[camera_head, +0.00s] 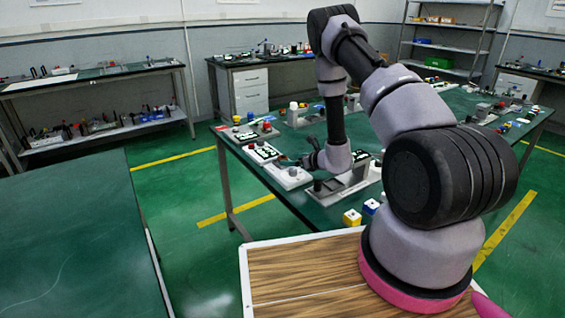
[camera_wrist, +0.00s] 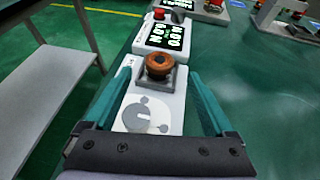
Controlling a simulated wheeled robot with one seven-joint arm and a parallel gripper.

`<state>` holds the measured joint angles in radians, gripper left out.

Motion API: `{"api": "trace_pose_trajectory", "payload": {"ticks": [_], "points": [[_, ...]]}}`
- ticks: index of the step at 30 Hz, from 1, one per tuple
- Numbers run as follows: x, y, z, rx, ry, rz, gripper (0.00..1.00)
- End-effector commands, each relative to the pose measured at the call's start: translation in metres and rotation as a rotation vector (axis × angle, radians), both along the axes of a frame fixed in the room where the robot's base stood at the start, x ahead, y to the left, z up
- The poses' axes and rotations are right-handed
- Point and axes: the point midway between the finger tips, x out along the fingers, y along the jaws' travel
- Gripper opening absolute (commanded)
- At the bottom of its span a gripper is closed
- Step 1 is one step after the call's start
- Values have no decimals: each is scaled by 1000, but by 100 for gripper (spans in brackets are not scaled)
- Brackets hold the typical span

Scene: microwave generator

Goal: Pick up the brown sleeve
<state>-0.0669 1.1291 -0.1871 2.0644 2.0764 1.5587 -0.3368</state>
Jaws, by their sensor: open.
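The brown sleeve (camera_wrist: 159,64) is a short, round ring with a dark centre. It sits upright in a grey square holder (camera_wrist: 172,79) at the far end of a white panel with a grey dial (camera_wrist: 142,117). My gripper (camera_wrist: 162,74) is open, with one teal finger on each side of the panel. The sleeve shows between and just beyond the fingertips, and nothing is held. In the head view my gripper (camera_head: 297,161) is low over the near left edge of the green table, by a white box (camera_head: 287,177); I cannot make out the sleeve there.
A grey fixture (camera_head: 345,187) stands right of my gripper. The green table (camera_wrist: 235,65) is bare right of the panel.

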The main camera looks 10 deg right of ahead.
Motion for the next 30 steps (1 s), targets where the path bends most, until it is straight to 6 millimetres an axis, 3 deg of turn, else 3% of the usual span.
{"api": "trace_pose_trajectory", "payload": {"ticks": [15, 23, 26, 30], "points": [[47, 30, -14, 0, -2, 3, 89], [49, 31, -15, 1, -1, 1, 89], [49, 31, -15, 1, -1, 1, 54], [49, 31, -15, 1, -1, 1, 1]]}}
